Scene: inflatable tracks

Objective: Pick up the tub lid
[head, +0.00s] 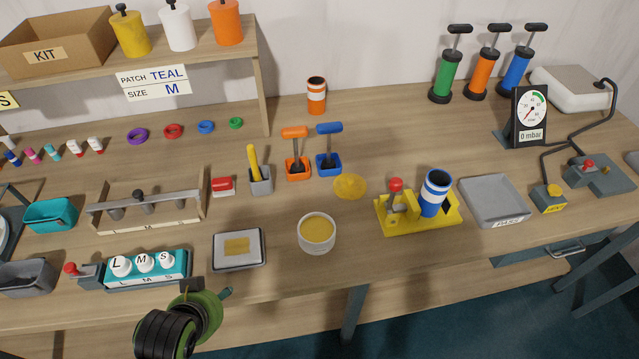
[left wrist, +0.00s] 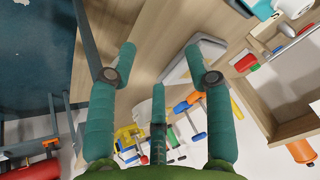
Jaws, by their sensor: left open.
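A flat yellow disc, which looks like the tub lid (head: 350,186), lies on the table behind and right of a round white tub (head: 317,234). The tub is open and shows a yellow filling. My left gripper (head: 208,289) is low at the front of the table, left of and nearer than the tub, well apart from the lid. In the left wrist view its teal fingers (left wrist: 160,60) are spread with nothing held between them. I cannot make out the lid in that view. My right gripper is in neither view.
A yellow stand (head: 410,222) with a blue-striped cup is right of the tub. Orange and blue tool holders (head: 329,163) stand behind the lid. A grey plate (head: 239,250) with a yellow patch is left of the tub. The table is clear between tub and lid.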

